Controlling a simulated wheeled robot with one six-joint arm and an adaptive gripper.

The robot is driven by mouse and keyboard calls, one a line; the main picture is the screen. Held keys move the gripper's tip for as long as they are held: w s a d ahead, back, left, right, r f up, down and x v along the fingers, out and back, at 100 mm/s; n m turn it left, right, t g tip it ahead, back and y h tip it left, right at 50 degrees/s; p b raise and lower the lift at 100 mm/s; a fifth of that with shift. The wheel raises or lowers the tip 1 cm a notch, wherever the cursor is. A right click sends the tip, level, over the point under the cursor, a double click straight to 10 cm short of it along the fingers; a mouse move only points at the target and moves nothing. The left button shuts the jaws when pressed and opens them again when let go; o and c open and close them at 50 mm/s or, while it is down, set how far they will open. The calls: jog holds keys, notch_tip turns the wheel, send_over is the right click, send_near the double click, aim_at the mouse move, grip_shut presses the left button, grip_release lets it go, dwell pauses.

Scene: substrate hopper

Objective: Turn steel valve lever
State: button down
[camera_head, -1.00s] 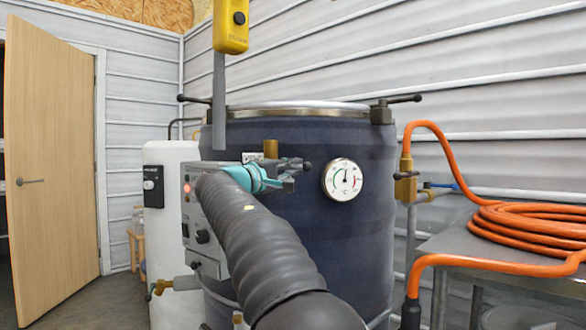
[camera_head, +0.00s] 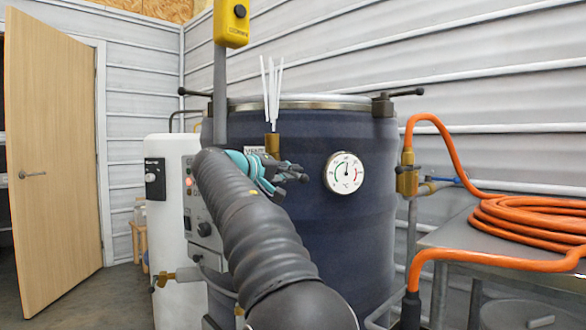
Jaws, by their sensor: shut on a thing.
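A brass vent valve (camera_head: 271,146) stands at the front of a dark blue drum (camera_head: 320,215), beside a label reading "VENT" (camera_head: 254,151). Several thin white streaks, like steam jets, rise from the valve's top. My gripper (camera_head: 292,175), dark with a teal part behind it, is just below and right of the valve. It is shut on the valve lever, which the fingers largely hide. The lever's exact angle cannot be made out.
A round dial gauge (camera_head: 344,173) is on the drum, right of my gripper. A control box (camera_head: 202,215) is behind my arm at left. A yellow pendant (camera_head: 231,22) hangs above. An orange hose (camera_head: 520,215) lies coiled on a steel table (camera_head: 460,234) at right.

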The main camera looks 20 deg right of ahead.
jog(key=shift+a+f+m, duration=0.1)
jog(key=shift+f+m, duration=0.1)
jog(key=shift+m, duration=0.1)
jog(key=c, duration=1.2)
grip_release()
jog(key=shift+w, duration=0.1)
jog(key=shift+v, duration=3.75)
